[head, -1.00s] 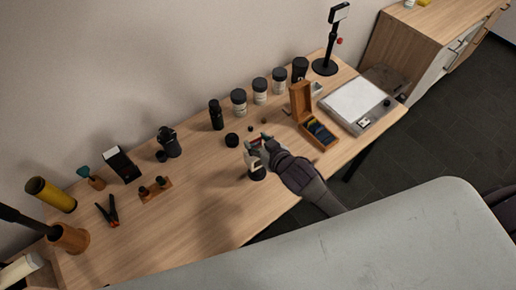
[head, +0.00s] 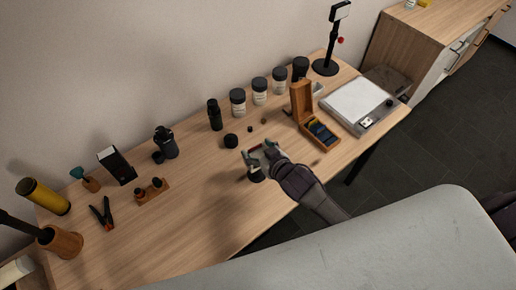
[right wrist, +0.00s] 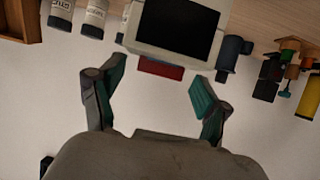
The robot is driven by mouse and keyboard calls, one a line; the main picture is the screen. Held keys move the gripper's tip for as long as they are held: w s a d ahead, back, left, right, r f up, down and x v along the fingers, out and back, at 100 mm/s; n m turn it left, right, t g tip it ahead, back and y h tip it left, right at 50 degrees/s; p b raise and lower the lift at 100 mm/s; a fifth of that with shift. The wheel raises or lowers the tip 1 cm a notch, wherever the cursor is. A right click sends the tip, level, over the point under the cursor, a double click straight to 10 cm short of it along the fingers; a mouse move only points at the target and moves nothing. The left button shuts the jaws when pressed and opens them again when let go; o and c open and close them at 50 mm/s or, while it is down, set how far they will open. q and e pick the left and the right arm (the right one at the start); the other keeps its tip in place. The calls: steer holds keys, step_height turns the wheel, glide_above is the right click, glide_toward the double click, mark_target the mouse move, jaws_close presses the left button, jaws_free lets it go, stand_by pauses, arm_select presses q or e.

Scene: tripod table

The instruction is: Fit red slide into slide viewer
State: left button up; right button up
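The slide viewer, a pale box with a dark screen, fills the top middle of the right wrist view (right wrist: 135,38). The red slide (right wrist: 160,68) shows as a red strip along the viewer's edge. I cannot tell how deep it sits. My right gripper (right wrist: 160,88) is open. Its two fingers are spread on either side of the slide, with a gap at each side. My left gripper is not in view.
An open wooden slide box (head: 321,131) and a light pad (head: 357,103) are at the right of the table. White jars with black lids (head: 260,92) line the back. A wooden stand (head: 152,192) and pliers (head: 102,214) lie left. The table's front middle is mostly clear.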

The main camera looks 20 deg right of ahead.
steer(key=shift+r, duration=0.25)
steer(key=b+v, duration=0.2)
steer(key=v, duration=1)
steer(key=shift+d+f, duration=0.1)
